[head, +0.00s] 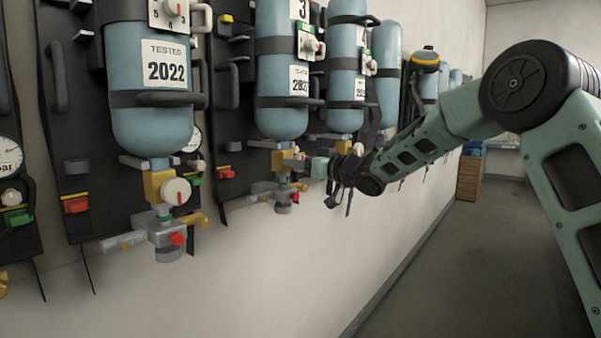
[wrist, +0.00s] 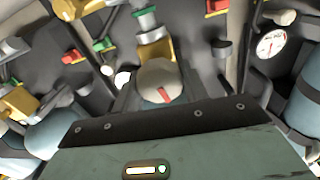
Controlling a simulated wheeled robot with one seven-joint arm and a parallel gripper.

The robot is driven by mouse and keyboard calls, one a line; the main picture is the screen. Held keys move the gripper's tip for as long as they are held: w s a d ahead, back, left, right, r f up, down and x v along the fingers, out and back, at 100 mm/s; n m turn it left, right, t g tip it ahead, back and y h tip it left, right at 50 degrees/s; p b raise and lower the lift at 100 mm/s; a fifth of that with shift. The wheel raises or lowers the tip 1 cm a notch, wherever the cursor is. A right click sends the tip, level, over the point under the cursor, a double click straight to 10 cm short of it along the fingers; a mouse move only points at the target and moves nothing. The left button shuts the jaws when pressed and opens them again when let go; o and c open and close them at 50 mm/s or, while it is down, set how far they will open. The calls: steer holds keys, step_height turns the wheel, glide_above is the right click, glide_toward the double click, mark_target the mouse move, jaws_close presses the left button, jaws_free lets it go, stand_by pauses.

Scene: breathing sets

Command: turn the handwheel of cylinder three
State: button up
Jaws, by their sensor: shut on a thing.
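Cylinder three (head: 282,95) is light blue and hangs on the wall board, second from the left, with a plate reading 3 (head: 302,10) above it. Its brass and grey valve (head: 285,187) is below it. My gripper (head: 297,162) reaches in from the right at this valve. In the wrist view, a round off-white handwheel (wrist: 160,80) with a red mark sits between the dark fingers of my gripper (wrist: 159,92), which is shut on it. In the head view my gripper hides this handwheel.
A nearer cylinder (head: 153,85) marked 2022 has its own white handwheel (head: 176,191) with a red mark. More cylinders (head: 346,60) line the wall to the right, behind my arm. A gauge (wrist: 271,43) shows in the wrist view. The floor (head: 470,260) on the right is clear.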

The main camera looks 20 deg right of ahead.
steer(key=n+b, duration=0.1)
steer(key=n, duration=0.1)
steer(key=n+b, duration=0.2)
steer(key=shift+f+n, duration=0.3)
steer(key=shift+f, duration=0.05)
steer(key=n+b, duration=0.3)
steer(key=n, duration=0.1)
steer(key=shift+n+b, duration=0.3)
steer(key=n+b, duration=0.3)
steer(key=n, duration=0.1)
steer(key=shift+n, duration=0.3)
steer(key=n+b, duration=0.3)
steer(key=shift+f+n, duration=0.1)
steer(key=shift+n, duration=0.2)
steer(key=n+b, duration=0.3)
steer(key=n, duration=0.1)
steer(key=shift+n, duration=0.3)
steer(key=n+b, duration=0.2)
steer(key=n, duration=0.1)
steer(key=shift+n+b, duration=0.3)
steer(key=shift+b, duration=0.1)
steer(key=n+b, duration=0.3)
steer(key=n, duration=0.2)
steer(key=shift+b, duration=0.3)
steer(key=shift+n+b, duration=0.9)
steer(key=shift+n, duration=0.6)
steer(key=shift+r, duration=0.2)
